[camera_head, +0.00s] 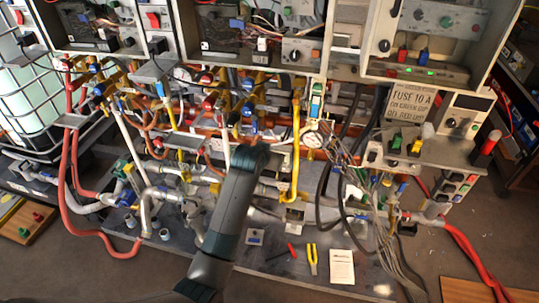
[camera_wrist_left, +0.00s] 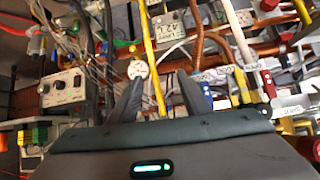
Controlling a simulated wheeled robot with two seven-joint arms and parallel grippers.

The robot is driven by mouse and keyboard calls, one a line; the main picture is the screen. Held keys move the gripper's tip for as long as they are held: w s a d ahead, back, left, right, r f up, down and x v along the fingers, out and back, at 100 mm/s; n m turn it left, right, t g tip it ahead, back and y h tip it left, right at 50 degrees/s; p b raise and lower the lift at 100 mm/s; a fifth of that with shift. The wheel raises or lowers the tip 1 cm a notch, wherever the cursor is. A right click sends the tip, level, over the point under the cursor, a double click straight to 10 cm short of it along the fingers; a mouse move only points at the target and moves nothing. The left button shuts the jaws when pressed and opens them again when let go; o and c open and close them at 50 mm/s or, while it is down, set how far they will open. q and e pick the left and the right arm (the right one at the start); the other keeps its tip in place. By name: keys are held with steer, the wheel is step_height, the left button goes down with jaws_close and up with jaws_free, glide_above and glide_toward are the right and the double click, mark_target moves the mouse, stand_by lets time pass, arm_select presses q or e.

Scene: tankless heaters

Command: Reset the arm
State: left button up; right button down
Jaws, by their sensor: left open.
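My left arm rises from the lower middle of the head view, in front of the pipework. Its gripper is hidden there behind the wrist. In the left wrist view my left gripper (camera_wrist_left: 160,78) shows two dark fingers spread apart, with nothing between them that it holds. A yellow pipe (camera_wrist_left: 152,60) and a round white gauge (camera_wrist_left: 137,69) appear beyond the fingers. In the head view the gauge (camera_head: 313,140) sits just right of the yellow pipe (camera_head: 297,130). I cannot tell whether the fingers touch anything. My right gripper is not in view.
Dense pipes, valves and cables fill the space around the arm. A red screwdriver (camera_head: 292,250), yellow-handled pliers (camera_head: 312,260) and a white paper (camera_head: 341,267) lie on the metal base plate. A red hose (camera_head: 66,190) curves at left. Open floor shows at lower left.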

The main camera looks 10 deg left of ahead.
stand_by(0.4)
arm_select(q)
steer(key=s+a+f+g+b, duration=0.1)
steer(key=s+f+g+b, duration=0.1)
steer(key=s+f, duration=0.95)
steer(key=s+f+g+b, duration=0.15)
steer(key=s+f, duration=0.25)
steer(key=f, duration=1.4)
steer(key=s+a+f+g+b, duration=0.15)
steer(key=s+f, duration=0.55)
steer(key=f, duration=0.7)
steer(key=s+a+f+g+b, duration=0.1)
steer(key=s+f, duration=0.7)
steer(key=s, duration=0.3)
steer(key=s+a+f+g+b, duration=0.1)
steer(key=s+f+b, duration=0.1)
steer(key=s+f, duration=0.7)
steer(key=s+a+f, duration=0.1)
steer(key=s+f, duration=0.1)
steer(key=s, duration=0.7)
steer(key=s+a+f+g+b, duration=0.1)
steer(key=s+a+f, duration=0.1)
steer(key=s, duration=0.6)
steer(key=s+a+f+m+g+b, duration=0.1)
steer(key=s+f, duration=0.2)
steer(key=s, duration=0.6)
steer(key=shift+s+a+f+y, duration=0.2)
steer(key=shift+s+a+y, duration=0.05)
steer(key=shift+s+y, duration=0.15)
steer(key=shift+w, duration=0.1)
